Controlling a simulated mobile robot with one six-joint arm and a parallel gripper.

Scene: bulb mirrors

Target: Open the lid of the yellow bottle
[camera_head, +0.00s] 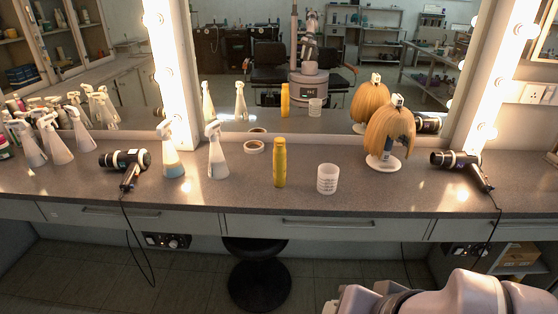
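The yellow bottle (279,164) stands upright on the grey counter (240,197), near the middle of the view. Its top part (280,142) is yellow too and sits on the bottle. A reflection of the bottle shows in the mirror behind it. My arm shows at the bottom right, well in front of the counter and apart from the bottle. My gripper cannot be made out in this view.
A white cup (327,179) stands right of the bottle, and a spray bottle (216,152) stands left. A tape roll (254,147) lies behind. A wig on a stand (389,132) and hair dryers (462,165) (127,165) are farther out. A black stool (259,280) stands below the counter.

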